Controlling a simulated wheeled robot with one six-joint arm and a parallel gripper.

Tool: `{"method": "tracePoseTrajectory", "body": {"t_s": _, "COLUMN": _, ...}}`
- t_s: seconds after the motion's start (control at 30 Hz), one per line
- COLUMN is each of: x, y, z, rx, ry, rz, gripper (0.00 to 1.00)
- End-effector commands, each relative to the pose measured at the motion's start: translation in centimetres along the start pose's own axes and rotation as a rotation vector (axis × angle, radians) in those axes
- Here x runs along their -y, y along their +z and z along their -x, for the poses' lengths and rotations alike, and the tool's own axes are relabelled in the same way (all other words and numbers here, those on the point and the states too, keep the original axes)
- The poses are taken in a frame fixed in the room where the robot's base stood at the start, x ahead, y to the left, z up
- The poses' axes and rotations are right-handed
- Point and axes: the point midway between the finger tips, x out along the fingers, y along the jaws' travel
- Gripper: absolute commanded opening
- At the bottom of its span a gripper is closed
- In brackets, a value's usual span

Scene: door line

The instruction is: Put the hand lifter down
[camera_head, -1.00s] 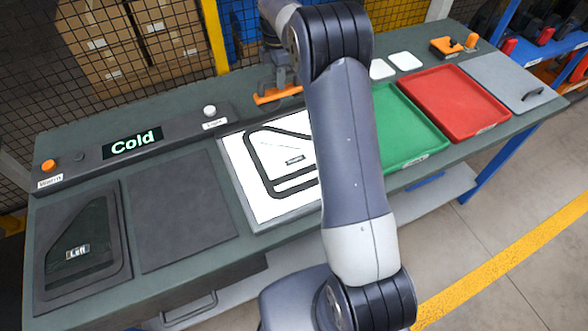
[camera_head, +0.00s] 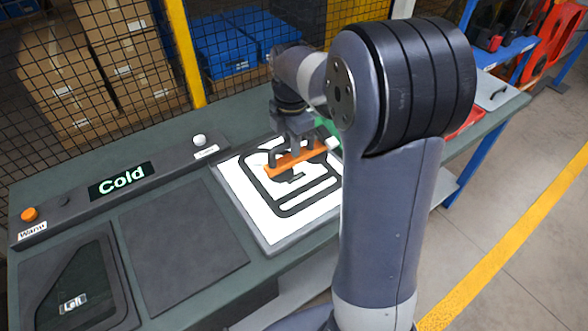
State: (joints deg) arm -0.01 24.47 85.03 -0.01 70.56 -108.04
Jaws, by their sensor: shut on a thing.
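The hand lifter (camera_head: 297,159) is an orange bar with dark parts beneath it. It is in the middle of the head view, over the white panel (camera_head: 245,207). My gripper (camera_head: 296,139) is shut on the lifter from above. The panel carries a black-outlined, door-shaped piece (camera_head: 307,206), and the lifter covers part of that outline. I cannot tell whether the lifter touches it or hangs just above.
Left of the panel are a bare dark mat (camera_head: 183,238) and a dark door piece labelled Left (camera_head: 85,285). Behind them are a display reading Cold (camera_head: 122,181), a white button (camera_head: 199,141) and an orange button (camera_head: 29,214). A mesh fence (camera_head: 45,95) stands behind the bench.

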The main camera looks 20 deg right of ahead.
Motion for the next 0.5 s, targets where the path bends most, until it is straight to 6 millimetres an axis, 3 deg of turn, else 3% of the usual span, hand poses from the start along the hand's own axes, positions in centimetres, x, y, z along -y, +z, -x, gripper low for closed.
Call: {"method": "tracePoseTrajectory", "body": {"t_s": 0.5, "x": -0.1, "y": 0.0, "z": -6.2, "rx": 0.000, "ry": 0.000, "rz": -0.001, "gripper": 0.00}}
